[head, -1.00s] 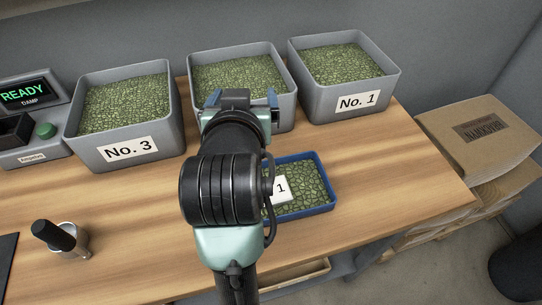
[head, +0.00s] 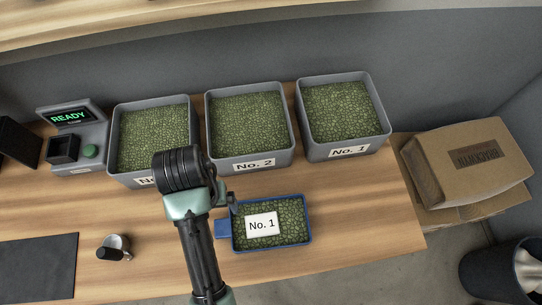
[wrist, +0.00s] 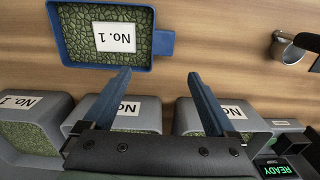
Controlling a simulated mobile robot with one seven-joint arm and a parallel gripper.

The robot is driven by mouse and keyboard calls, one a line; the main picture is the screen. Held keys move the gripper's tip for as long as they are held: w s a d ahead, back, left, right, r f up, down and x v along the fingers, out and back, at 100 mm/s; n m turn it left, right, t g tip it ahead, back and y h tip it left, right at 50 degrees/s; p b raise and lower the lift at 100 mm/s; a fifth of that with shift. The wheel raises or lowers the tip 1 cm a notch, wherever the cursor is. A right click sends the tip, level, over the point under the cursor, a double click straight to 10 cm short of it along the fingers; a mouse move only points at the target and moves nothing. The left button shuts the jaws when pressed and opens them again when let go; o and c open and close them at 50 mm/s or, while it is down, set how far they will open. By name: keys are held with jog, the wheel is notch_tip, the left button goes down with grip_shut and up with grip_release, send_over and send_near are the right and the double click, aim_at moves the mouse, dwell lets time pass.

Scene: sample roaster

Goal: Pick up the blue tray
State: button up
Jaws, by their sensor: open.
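The blue tray (head: 222,230) lies on the wooden table, filled with green beans and bearing a white card marked No. 1 (head: 262,224). Its flat handle points left in the head view. In the wrist view the tray (wrist: 164,43) is at the top, with its handle on its right side. My gripper (wrist: 160,76) is open and empty, its two blue fingers apart. In the wrist view the handle appears just beyond the gap between the fingertips, not between them. In the head view my arm stands left of the tray and largely hides the gripper.
Grey bins No. 1 (head: 349,152), No. 2 (head: 254,163) and a third, its label partly hidden by my arm (head: 122,179), stand behind. A READY device (head: 90,152) is at left. A metal cup with a dark handle (head: 116,246) and a dark mat (head: 38,268) lie front left.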

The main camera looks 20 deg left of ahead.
send_over(223, 227)
jog(key=f, duration=0.7)
jog(key=shift+w+a, duration=0.1)
jog(key=shift+w, duration=0.1)
jog(key=shift+s+f, duration=0.15)
jog(key=shift+f, duration=1.25)
jog(key=shift+s+f, duration=0.15)
jog(key=shift+f, duration=1.25)
jog(key=shift+c, duration=0.3)
grip_shut()
